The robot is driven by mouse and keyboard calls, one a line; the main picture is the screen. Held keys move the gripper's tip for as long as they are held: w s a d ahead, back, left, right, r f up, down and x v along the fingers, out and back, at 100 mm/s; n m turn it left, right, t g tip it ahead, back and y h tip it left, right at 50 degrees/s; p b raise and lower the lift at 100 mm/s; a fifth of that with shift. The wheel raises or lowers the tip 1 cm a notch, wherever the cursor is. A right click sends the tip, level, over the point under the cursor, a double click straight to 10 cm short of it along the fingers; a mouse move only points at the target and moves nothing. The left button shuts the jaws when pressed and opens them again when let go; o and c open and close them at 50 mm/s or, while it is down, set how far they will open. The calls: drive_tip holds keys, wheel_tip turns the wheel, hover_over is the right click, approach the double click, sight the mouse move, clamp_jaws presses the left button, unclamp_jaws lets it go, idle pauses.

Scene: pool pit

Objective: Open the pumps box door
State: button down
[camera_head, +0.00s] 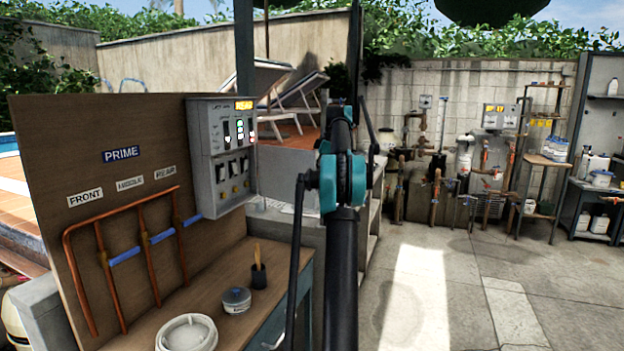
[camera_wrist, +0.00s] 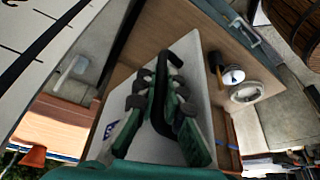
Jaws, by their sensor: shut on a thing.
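In the head view, a grey box (camera_head: 222,150) with switches, indicator lights and a yellow label is fixed to the right end of an upright wooden panel. Another grey box (camera_head: 500,117) with yellow labels hangs on the far wall. I cannot tell which is the pumps box, and no open door is clear. In the wrist view, my gripper (camera_wrist: 160,75) has green and black fingers over a pale grey panel (camera_wrist: 195,65). In the head view my arm hides the gripper.
Copper pipes (camera_head: 105,265) run up the panel. Shelves (camera_head: 545,160) stand at the far right. The floor at right is clear.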

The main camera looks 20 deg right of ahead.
drive_tip(key=shift+s+d, duration=0.1)
drive_tip(key=shift+d, duration=0.1)
drive_tip(key=c, duration=1.9)
unclamp_jaws()
drive_tip(key=shift+d+r, duration=0.1)
drive_tip(key=shift+r, duration=0.2)
drive_tip(key=s+d, duration=0.2)
drive_tip(key=d, duration=0.2)
drive_tip(key=s+d+r, duration=0.1)
drive_tip(key=s+d, duration=0.1)
drive_tip(key=d, duration=0.1)
drive_tip(key=s+d+r, duration=0.1)
drive_tip(key=d, duration=0.3)
drive_tip(key=shift+s+d, duration=0.3)
drive_tip(key=shift+s, duration=0.1)
